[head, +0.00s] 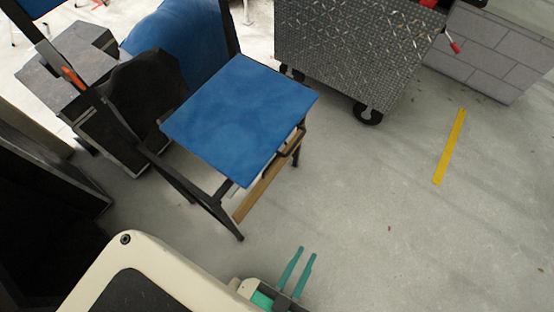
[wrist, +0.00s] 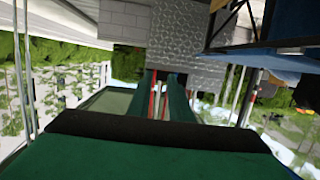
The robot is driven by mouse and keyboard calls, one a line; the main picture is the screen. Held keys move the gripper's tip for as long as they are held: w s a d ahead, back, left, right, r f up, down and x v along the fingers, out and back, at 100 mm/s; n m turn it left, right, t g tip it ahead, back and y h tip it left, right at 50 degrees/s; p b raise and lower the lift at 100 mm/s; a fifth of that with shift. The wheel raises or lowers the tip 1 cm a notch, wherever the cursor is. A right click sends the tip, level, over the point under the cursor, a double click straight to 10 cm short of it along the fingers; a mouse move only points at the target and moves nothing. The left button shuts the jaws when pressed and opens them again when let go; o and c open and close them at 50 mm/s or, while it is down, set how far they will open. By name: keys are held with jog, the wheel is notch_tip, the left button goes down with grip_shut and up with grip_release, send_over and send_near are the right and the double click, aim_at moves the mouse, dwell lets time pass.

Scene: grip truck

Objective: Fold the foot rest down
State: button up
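A chair with a blue seat (head: 240,115) and a dark frame stands left of centre in the head view. The foot rest appears to be the tan wooden board (head: 262,190) set low between the chair's front legs, partly hidden by the seat and a dark bar. My gripper (head: 306,252) is at the bottom of the head view, to the right of and nearer than the board, apart from the chair. Its teal fingers are parallel with an empty gap. They also show in the wrist view (wrist: 162,80). Part of the chair (wrist: 270,45) shows at the right there.
A grey metal-plated cart (head: 345,45) on black wheels stands behind the chair, beside a block wall (head: 490,50). Dark cases (head: 105,125) crowd the left. The floor on the right is clear, with a yellow strip (head: 449,147).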

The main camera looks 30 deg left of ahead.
jog(key=m+y, duration=0.4)
jog(key=m, duration=0.5)
send_near(269, 165)
jog(key=shift+f+x, duration=0.2)
jog(key=shift+x, duration=2.3)
jog(key=shift+f+x, duration=0.2)
jog(key=shift+x, duration=2.3)
jog(key=shift+s, duration=0.1)
jog(key=shift+c, duration=0.4)
grip_shut()
